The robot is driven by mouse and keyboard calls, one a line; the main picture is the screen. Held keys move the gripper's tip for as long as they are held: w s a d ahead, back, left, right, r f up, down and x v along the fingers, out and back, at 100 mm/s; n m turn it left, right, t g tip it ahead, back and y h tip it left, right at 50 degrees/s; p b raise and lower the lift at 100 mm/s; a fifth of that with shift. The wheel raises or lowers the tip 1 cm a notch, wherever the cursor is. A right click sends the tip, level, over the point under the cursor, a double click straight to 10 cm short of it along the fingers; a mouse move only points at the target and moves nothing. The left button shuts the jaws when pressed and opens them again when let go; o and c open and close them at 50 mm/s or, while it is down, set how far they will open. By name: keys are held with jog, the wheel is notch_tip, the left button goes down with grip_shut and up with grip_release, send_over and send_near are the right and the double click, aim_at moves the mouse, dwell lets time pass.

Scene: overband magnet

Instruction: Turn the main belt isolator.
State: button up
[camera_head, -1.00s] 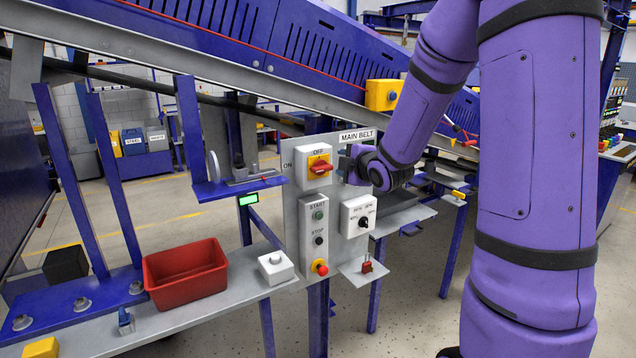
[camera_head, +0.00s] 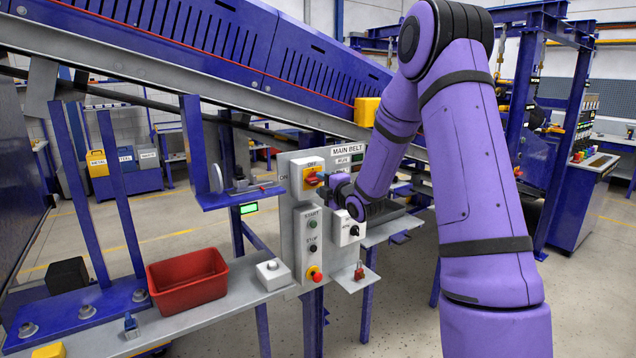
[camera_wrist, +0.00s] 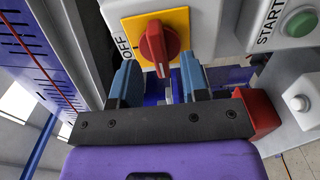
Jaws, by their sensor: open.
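The main belt isolator is a red rotary handle on a yellow plate (camera_head: 309,178), on a grey box below the MAIN BELT sign (camera_head: 349,148). In the wrist view the red handle (camera_wrist: 156,48) stands on its yellow plate, with OFF printed beside it. My gripper (camera_wrist: 158,82) is open, its two blue fingers apart and pointing at the plate, one on each side of the handle. I cannot tell whether the fingers touch it.
Below the isolator are a START and STOP box (camera_head: 313,235) and a selector box (camera_head: 348,229). A red tray (camera_head: 187,280) and a white button box (camera_head: 273,273) stand on the bench. A red padlock (camera_head: 359,272) is on a small shelf.

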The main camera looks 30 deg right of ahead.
jog(key=shift+w, duration=1.45)
grip_shut()
